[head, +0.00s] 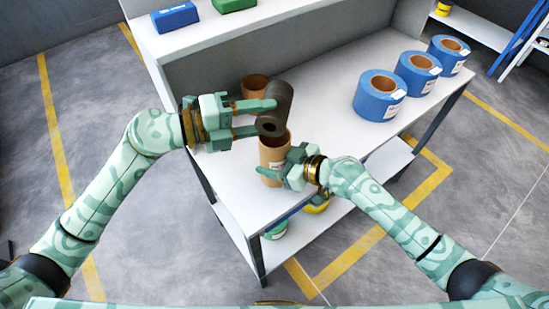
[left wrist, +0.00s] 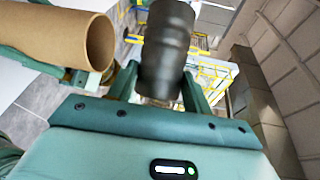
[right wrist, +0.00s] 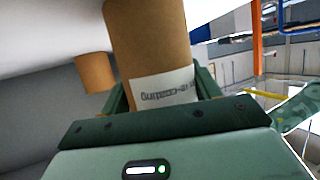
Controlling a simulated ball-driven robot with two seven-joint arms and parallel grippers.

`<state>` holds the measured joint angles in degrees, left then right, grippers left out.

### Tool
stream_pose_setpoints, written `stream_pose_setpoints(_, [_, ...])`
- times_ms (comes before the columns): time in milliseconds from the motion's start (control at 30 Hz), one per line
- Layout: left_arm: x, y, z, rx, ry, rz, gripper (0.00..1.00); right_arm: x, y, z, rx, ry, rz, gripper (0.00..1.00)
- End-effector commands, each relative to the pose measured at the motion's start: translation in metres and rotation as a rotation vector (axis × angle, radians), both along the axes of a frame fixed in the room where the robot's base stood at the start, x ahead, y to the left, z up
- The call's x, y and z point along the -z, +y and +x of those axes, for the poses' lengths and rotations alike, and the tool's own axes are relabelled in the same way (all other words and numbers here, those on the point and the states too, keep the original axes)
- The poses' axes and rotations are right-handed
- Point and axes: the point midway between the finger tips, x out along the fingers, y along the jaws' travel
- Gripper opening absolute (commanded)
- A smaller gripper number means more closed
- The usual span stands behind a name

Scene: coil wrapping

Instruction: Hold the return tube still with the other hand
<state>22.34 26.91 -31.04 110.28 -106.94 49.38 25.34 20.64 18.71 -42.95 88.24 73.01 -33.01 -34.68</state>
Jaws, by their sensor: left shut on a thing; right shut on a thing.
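The return tube is a brown cardboard tube (head: 273,153) with a white label, upright near the table's front edge. My right gripper (head: 276,172) is shut on its lower part; the right wrist view shows the tube (right wrist: 150,40) between the fingers, label facing the camera. My left gripper (head: 258,118) is shut on a black roll (head: 278,105), held tilted just above and behind the tube's open top. The left wrist view shows the black roll (left wrist: 167,50) between the fingers and the tube's open end (left wrist: 98,42) beside it. Whether roll and tube touch, I cannot tell.
A second brown tube (head: 255,87) stands behind on the white table (head: 325,120). Several blue rolls (head: 380,94) stand at the right. A raised shelf at the back holds a blue box (head: 175,17) and a green box (head: 233,4). The table's middle is clear.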

Motion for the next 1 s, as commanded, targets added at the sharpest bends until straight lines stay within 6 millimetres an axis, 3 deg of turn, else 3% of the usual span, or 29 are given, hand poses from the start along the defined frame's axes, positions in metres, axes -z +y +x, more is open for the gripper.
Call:
stream_pose_setpoints(500, [0.034,0.0,0.0,-0.001,-0.002,-0.002,0.22,0.0,0.0,0.0,0.0,0.0,0.0,0.38])
stream_pose_setpoints(867, [0.039,0.0,0.0,-0.001,-0.003,-0.001,0.22,0.0,0.0,0.0,0.0,0.0,0.0,0.38])
stream_pose_setpoints(900, [0.039,0.0,0.0,-0.001,-0.003,-0.001,0.55,0.0,0.0,0.0,0.0,0.0,0.0,0.38])
stream_pose_setpoints(967, [0.039,0.0,0.0,0.0,-0.003,0.0,0.72,0.0,0.0,0.0,0.0,0.0,0.0,0.38])
stream_pose_setpoints(1000, [0.039,0.0,0.0,0.0,-0.003,0.0,0.75,0.0,0.0,0.0,0.0,0.0,0.0,0.38])
